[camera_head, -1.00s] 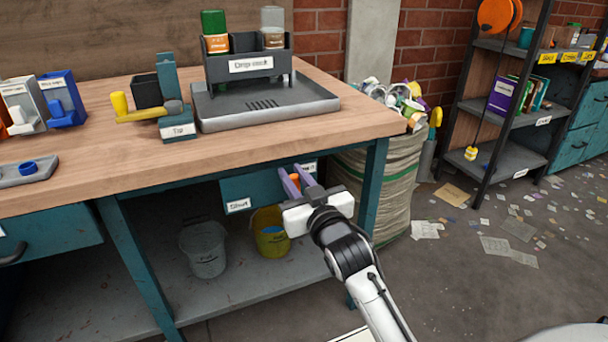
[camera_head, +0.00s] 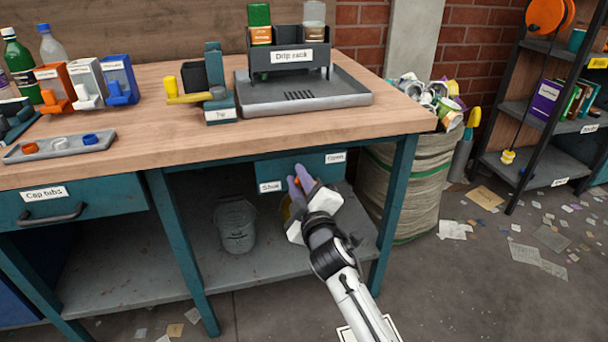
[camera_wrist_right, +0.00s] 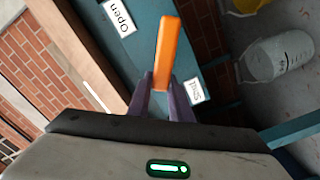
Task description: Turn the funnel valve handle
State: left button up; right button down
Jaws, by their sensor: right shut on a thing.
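The funnel valve handle (camera_wrist_right: 166,55) is an orange bar in front of a teal panel (camera_head: 300,168) under the bench. The panel carries a "Shut" label (camera_head: 270,187) at left and an "Open" label (camera_head: 335,158) at right. My right gripper (camera_head: 300,183) is shut on the handle, with its purple fingers on either side of it. In the wrist view the fingers (camera_wrist_right: 165,97) hold the handle's near end, and its long free part shows beyond them. In the head view the fingers hide most of the handle. My left gripper is not in view.
A grey bucket (camera_head: 235,226) stands on the lower shelf left of my right gripper; a yellow bucket (camera_head: 285,208) is mostly hidden behind it. Bench legs (camera_head: 396,215) stand close by. A drip rack tray (camera_head: 300,100) sits on the bench (camera_head: 130,150). A sack (camera_head: 405,190) stands at right.

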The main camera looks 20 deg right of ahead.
jog(key=shift+a+f+n, duration=0.4)
jog(key=shift+f+n, duration=0.3)
jog(key=shift+n, duration=0.3)
pick_arm(q)
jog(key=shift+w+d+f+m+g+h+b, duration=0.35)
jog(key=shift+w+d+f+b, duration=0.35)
jog(key=shift+b, duration=0.45)
pick_arm(e)
jog(key=f+n, duration=0.2)
jog(key=n, duration=0.1)
jog(key=f+n, duration=0.1)
jog(key=n, duration=0.1)
jog(key=shift+w+a+f, duration=0.1)
jog(key=shift+a+f, duration=0.05)
jog(key=shift+a, duration=0.15)
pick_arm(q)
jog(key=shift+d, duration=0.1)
pick_arm(e)
jog(key=c, duration=1.6)
grip_release()
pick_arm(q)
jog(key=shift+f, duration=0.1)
